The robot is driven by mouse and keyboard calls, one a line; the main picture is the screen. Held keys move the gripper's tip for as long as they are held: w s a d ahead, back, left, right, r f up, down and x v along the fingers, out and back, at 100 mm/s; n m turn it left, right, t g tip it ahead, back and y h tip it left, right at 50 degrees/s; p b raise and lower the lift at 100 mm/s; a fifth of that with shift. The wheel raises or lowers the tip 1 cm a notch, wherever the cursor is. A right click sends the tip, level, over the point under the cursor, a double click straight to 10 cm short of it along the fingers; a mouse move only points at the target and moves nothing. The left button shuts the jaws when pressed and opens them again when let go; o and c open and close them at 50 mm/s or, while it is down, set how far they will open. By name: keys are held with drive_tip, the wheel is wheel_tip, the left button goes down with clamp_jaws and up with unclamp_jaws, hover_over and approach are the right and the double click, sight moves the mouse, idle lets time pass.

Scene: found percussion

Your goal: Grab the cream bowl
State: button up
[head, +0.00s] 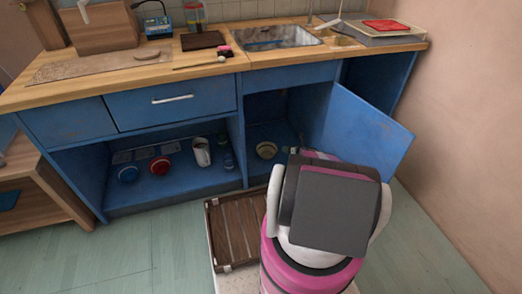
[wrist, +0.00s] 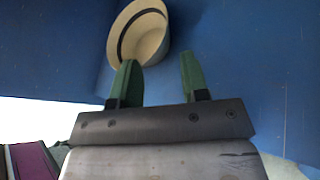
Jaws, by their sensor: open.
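The cream bowl (head: 266,150) sits on the floor of the open right-hand blue cabinet in the head view. In the wrist view the cream bowl (wrist: 150,42), with a dark band inside, lies beyond my fingertips at top centre-left. My gripper (wrist: 158,62) is open, its two green fingers apart with nothing between them. The left fingertip overlaps the bowl's lower edge in the picture; I cannot tell whether they touch. In the head view my gripper is hidden behind my arm.
The open blue door (head: 365,130) stands to the right of the cabinet opening. A brown slatted rack (head: 235,232) lies at floor level in front.

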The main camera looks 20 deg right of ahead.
sight(271, 144)
drive_tip(key=shift+w+d+f+m, duration=0.2)
drive_tip(key=shift+w+f+m, duration=0.1)
drive_tip(key=shift+w+a+f, duration=0.1)
drive_tip(key=shift+w, duration=0.15)
drive_tip(key=x, duration=1)
drive_tip(key=shift+r, duration=0.25)
drive_tip(key=shift+a, duration=0.1)
clamp_jaws()
